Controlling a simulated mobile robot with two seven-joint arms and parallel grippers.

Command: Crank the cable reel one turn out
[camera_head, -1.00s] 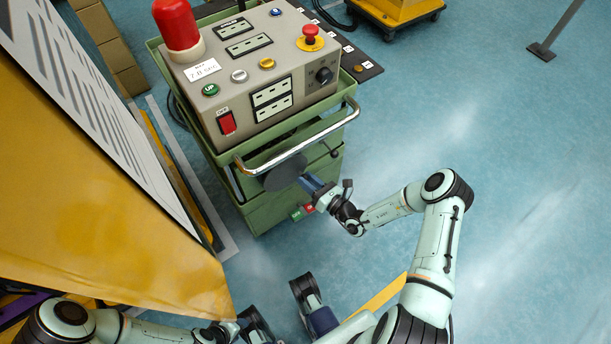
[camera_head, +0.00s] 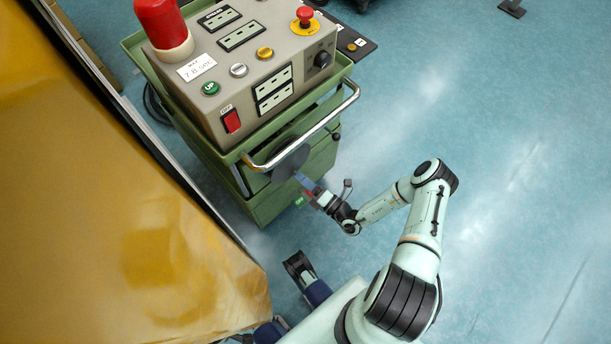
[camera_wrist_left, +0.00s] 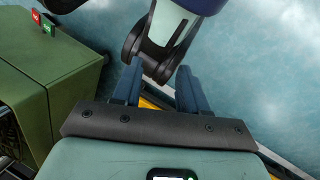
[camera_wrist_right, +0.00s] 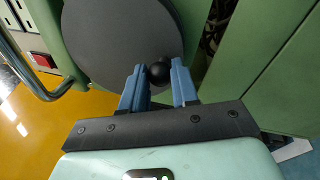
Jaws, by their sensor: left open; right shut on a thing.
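The cable reel is a dark grey disc (camera_head: 290,160) on the side of the green cart, below its chrome rail. It fills the upper middle of the right wrist view (camera_wrist_right: 112,38). Its crank knob (camera_wrist_right: 158,72) is a black ball near the disc's lower right edge in that view. My right gripper (camera_head: 302,180) is at the disc, and its blue fingers (camera_wrist_right: 158,86) are shut around the knob. My left gripper (camera_wrist_left: 158,82) is open and empty in the left wrist view, apart from the cart. In the head view the knob is hidden by the right fingers.
The green cart (camera_head: 262,205) carries a grey control box (camera_head: 240,60) with a red lamp (camera_head: 163,25) and buttons. A chrome rail (camera_head: 310,130) runs close above the reel. A large yellow panel (camera_head: 110,200) fills the left. The blue floor (camera_head: 500,150) at right is clear.

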